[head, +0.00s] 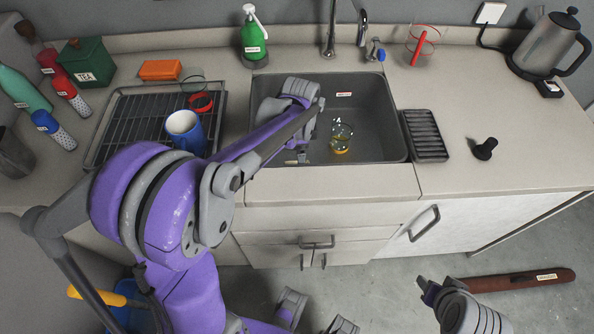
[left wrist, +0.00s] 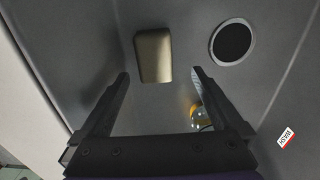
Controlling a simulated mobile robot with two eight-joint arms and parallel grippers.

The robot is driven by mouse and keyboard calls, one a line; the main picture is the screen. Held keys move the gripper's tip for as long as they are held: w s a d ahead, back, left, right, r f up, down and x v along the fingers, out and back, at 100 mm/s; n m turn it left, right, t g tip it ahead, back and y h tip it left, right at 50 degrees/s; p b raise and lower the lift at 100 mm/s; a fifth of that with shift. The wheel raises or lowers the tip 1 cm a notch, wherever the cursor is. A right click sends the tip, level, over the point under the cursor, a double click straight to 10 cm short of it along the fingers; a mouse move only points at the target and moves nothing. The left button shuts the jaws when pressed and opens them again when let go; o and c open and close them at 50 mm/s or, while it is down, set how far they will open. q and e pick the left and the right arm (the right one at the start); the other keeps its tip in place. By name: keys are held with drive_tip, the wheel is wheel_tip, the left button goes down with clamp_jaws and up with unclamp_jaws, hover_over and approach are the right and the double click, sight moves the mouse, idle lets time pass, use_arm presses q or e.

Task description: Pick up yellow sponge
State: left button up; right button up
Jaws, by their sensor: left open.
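The sponge (left wrist: 153,55) shows in the left wrist view as a dull yellow-tan block with rounded corners on the grey sink floor. In the head view I cannot make it out; my left arm covers part of the sink. My left gripper (left wrist: 160,73) is open and empty. Its two fingers point into the sink, with the sponge ahead between their tips and apart from them. In the head view my left arm reaches over the front edge into the sink basin (head: 370,120). Part of my right arm shows at the bottom right, but its jaw opening is unclear.
A glass with yellow contents (head: 340,138) stands in the sink, right of my left gripper; it also shows in the left wrist view (left wrist: 197,115). The drain (left wrist: 232,42) is nearby. A blue mug (head: 184,130) stands on the rack left of the sink. The faucet (head: 329,40) rises behind.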

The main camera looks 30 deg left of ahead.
use_arm(q)
drive_tip(key=f, duration=0.2)
drive_tip(key=s+f, duration=0.1)
drive_tip(key=f, duration=0.2)
drive_tip(key=shift+a+f, duration=0.15)
drive_tip(key=shift+f, duration=0.15)
drive_tip(key=shift+c, duration=0.3)
drive_tip(key=c, duration=1.4)
